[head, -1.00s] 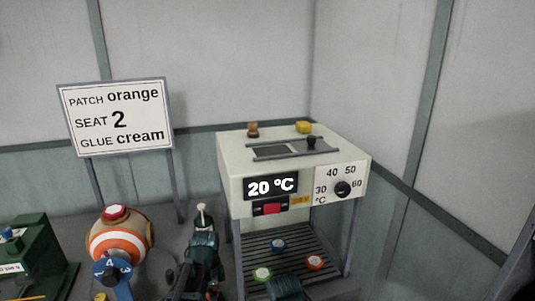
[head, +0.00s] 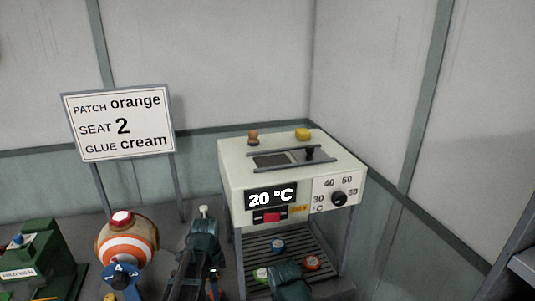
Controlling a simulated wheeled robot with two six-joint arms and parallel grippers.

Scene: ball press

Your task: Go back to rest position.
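My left arm's dark end (head: 203,245) stands at bottom centre, between the striped ball and the press; I cannot make out its fingertips. A white-tipped thing (head: 204,212) shows just above it; I cannot tell whether they touch. My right arm's dark end (head: 290,281) is at the bottom edge, in front of the press's slatted shelf (head: 262,246). Its fingers are also hidden, and it partly covers the shelf. No held object is visible at either.
The white press (head: 250,180) reads 20 °C and has a dial (head: 339,199). An orange-striped ball (head: 126,240) sits behind a blue numbered knob (head: 121,276). A green machine (head: 45,255) stands left, and a sign (head: 120,122) behind.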

